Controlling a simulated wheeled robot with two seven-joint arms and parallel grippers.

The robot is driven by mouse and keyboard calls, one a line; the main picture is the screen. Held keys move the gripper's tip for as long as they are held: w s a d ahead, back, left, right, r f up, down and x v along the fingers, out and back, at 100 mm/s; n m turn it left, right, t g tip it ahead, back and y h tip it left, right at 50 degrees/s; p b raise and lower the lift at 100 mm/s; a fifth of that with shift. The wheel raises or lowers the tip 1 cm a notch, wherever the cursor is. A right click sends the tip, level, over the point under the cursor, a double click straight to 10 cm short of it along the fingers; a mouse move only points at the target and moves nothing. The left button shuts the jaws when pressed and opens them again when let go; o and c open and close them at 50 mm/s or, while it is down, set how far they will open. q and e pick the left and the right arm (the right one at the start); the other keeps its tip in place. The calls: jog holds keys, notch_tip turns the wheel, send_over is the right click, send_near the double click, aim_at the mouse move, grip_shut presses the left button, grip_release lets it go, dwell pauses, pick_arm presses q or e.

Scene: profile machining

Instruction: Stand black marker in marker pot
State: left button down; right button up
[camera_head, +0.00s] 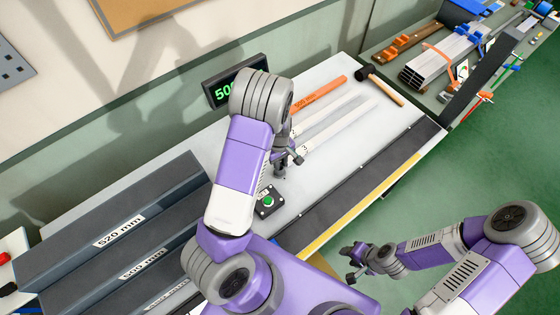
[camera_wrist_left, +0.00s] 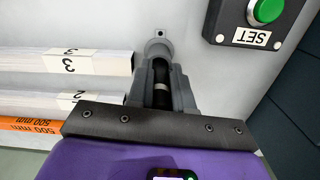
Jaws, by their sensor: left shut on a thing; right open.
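My left gripper (camera_head: 280,168) is low over the light workbench top, partly hidden by my own arm in the head view. In the left wrist view the left gripper (camera_wrist_left: 160,88) is shut on a dark, upright-looking black marker (camera_wrist_left: 161,72) with a pale band. A small grey rounded piece (camera_wrist_left: 158,46), which looks like the marker pot, is right at the fingertips by the marker's end. I cannot tell whether the marker is inside it or only over it. My right gripper (camera_head: 352,263) is open and empty, off the bench's front edge.
A green SET button box (camera_head: 268,202) stands close to the left gripper. White numbered profiles (camera_head: 335,128) and an orange 500 mm bar (camera_head: 320,94) lie behind.

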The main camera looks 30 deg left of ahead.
pick_arm(q)
jog(key=c, duration=0.9)
grip_release()
jog(key=shift+c, duration=0.2)
jog(key=shift+r, duration=0.1)
notch_tip(320, 180, up, 7)
jog(key=shift+a+r+p, duration=0.15)
jog(key=shift+r+p, duration=0.05)
jog(key=shift+p, duration=0.15)
